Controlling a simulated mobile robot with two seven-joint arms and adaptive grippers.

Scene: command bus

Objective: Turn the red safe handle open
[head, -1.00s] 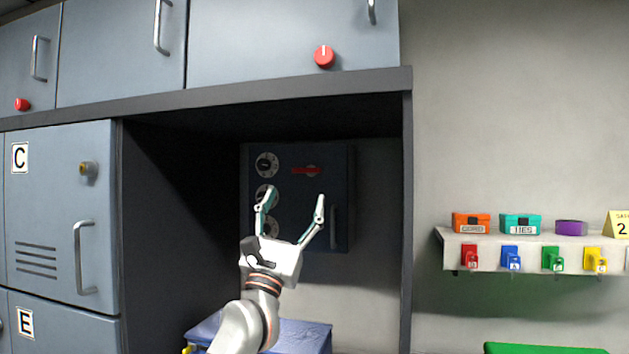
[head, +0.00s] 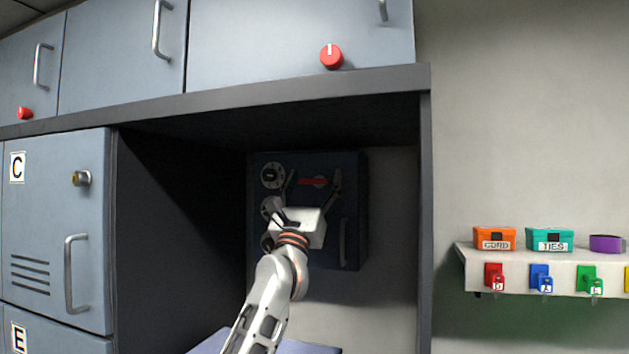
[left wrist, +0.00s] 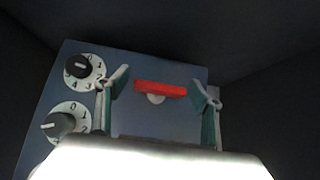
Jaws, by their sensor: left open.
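The red safe handle (head: 313,182) is a flat bar lying about level on a round hub, on the upper part of the dark blue safe door (head: 357,210). In the left wrist view the red handle (left wrist: 160,89) shows between the two fingertips. My left gripper (head: 314,180) is open, its fingers on either side of the handle; in the left wrist view the gripper (left wrist: 164,88) looks empty. I cannot tell whether the fingers touch the handle. Numbered dials, one at the top left (head: 272,175), run down the left of the door; the lower ones are partly hidden. My right gripper is out of view.
The safe sits inside a dark recess with a side wall (head: 175,240) at left and a post (head: 426,220) at right. A pale door pull (head: 343,240) is at its lower right. A shelf (head: 540,257) with boxes and hanging keys is at right.

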